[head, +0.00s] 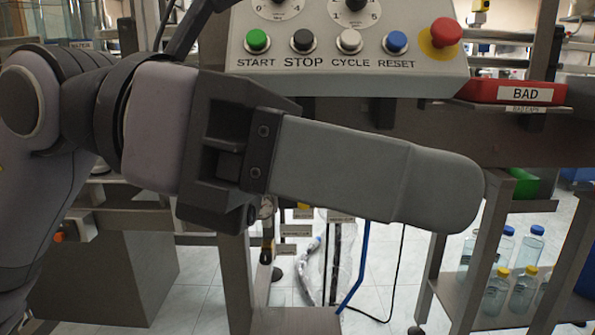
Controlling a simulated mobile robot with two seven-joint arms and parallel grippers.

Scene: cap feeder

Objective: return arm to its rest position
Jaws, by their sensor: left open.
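My left arm comes in from the left, and my left gripper (440,190) reaches across the middle of the head view. I see it side-on, with one broad grey finger pointing right and the other hidden behind or in line with it. The gripper is open, and nothing shows held in it. It is in front of and below the control panel (345,72), apart from its buttons in the picture. My right gripper is not in view.
The panel has green, black, white and blue buttons and a red emergency stop (446,32). A red bin labelled BAD (480,92) sits at the right. Bottles with blue and yellow caps (524,290) stand on a low shelf. Metal frame legs and a blue hose (355,270) are below.

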